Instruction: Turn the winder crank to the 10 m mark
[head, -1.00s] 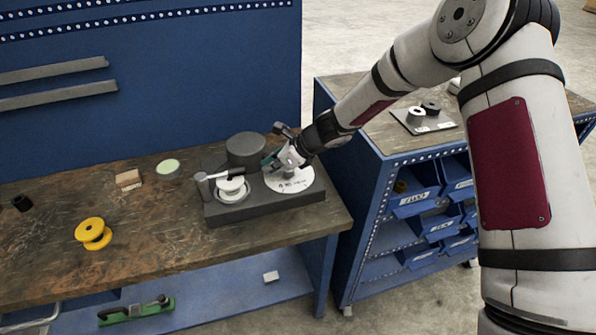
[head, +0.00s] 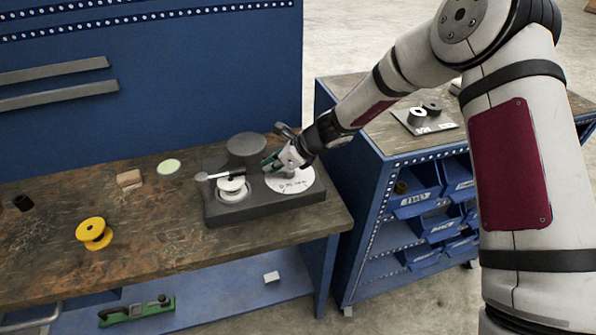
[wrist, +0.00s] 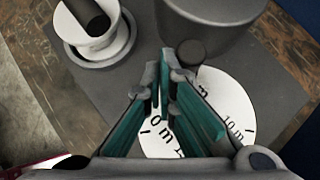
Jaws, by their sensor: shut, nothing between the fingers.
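The winder is a dark grey base (head: 262,208) on the bench. A white spool (head: 232,189) sits at its left, and a white dial (head: 298,181) at its right. In the wrist view, the dial (wrist: 235,95) shows "0 m" and "10 m", partly hidden by my fingers. My gripper (head: 268,163) is shut and empty above the dial's inner edge. In the wrist view its fingertips (wrist: 164,68) are beside a small dark round knob (wrist: 191,53). I cannot tell whether they touch it.
A dark cylinder (head: 246,148) rises behind the spool and dial. A yellow spool (head: 93,233), a wooden block (head: 129,179) and a pale green disc (head: 168,167) lie on the bench to the left. A blue bin cabinet (head: 385,200) stands at the right.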

